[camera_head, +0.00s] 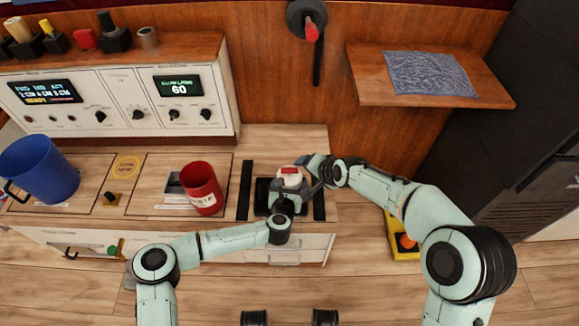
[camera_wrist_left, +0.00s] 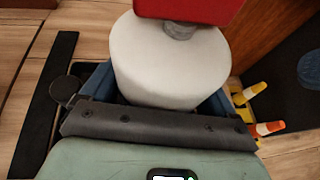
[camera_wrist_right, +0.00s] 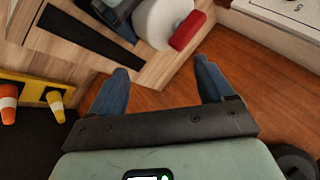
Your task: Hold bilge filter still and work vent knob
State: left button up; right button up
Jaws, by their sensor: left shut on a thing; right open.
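The bilge filter is a white round body (camera_head: 291,183) standing between two black strips on the counter. A red block-like knob (camera_head: 290,170), seemingly the vent knob, sits on a short grey stem on top. My left gripper (camera_head: 285,196) is shut on the white body (camera_wrist_left: 165,65), with blue fingers on either side of it. The red knob (camera_wrist_left: 190,8) shows above, cut by the frame edge. My right gripper (camera_head: 311,166) is open and empty, just right of the filter. In the right wrist view, the red knob (camera_wrist_right: 189,30) lies beyond the fingertips (camera_wrist_right: 162,68), apart from them.
A red mug (camera_head: 203,188) and a blue mug (camera_head: 38,168) stand left on the counter. A control panel (camera_head: 120,100) is behind them. A wooden shelf (camera_head: 365,80) with a blue mat juts from the wall at right.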

aim_at(290, 168)
jog(key=a+r+n, duration=0.1)
jog(key=a+r+n+g, duration=0.1)
jog(key=a+r, duration=0.1)
jog(key=a+r+n+h, duration=0.1)
jog(key=shift+s+a+r+n+g, duration=0.15)
jog(key=shift+s+a+n+g, duration=0.15)
jog(key=shift+s+a, duration=0.1)
notch_tip(290, 168, up, 6)
jog(key=s+a+n+h, duration=0.2)
jog(key=n+h, duration=0.1)
jog(key=shift+g, duration=0.5)
jog(key=x, duration=1.1)
jog(key=shift+w+d+f, duration=0.2)
jog(key=shift+d+f, duration=0.1)
jog(key=shift+d, duration=0.1)
jog(key=c, duration=1.1)
